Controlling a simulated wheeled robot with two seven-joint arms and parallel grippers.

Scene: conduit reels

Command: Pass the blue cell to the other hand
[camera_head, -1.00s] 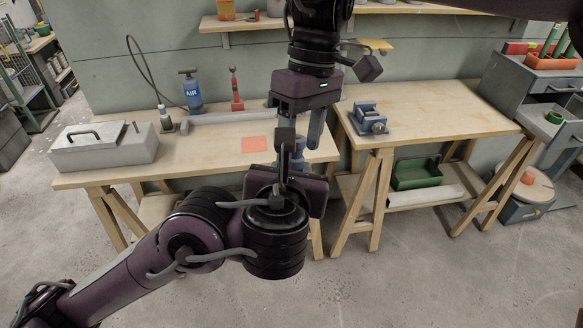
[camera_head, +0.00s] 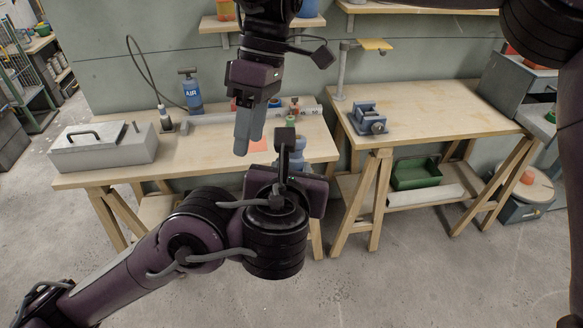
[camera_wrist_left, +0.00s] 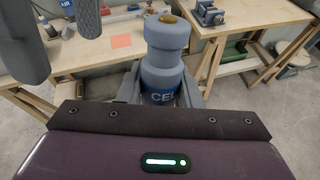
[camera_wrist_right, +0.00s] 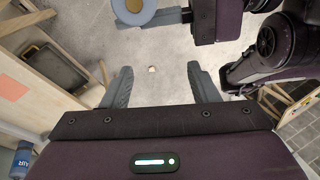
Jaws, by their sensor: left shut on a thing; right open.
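The blue cell (camera_head: 299,147) is upright in my left gripper (camera_head: 287,143), partly hidden behind a dark finger in the head view. In the left wrist view the cell (camera_wrist_left: 163,62) stands between the two fingers, with a brass-coloured top and a partly visible label. My right gripper (camera_head: 248,135) is open and empty, its fingers pointing down, to the left of the cell and apart from it. In the right wrist view, the cell's round top (camera_wrist_right: 140,14) is at the upper edge, beyond the open fingers (camera_wrist_right: 153,85) and not between them.
The left bench holds a grey metal box (camera_head: 105,152), a blue AIR bottle (camera_head: 192,92) and an orange sheet (camera_head: 259,145). The right bench has a blue vise (camera_head: 369,119) and a green crate (camera_head: 416,173) below. Open floor lies in front of the benches.

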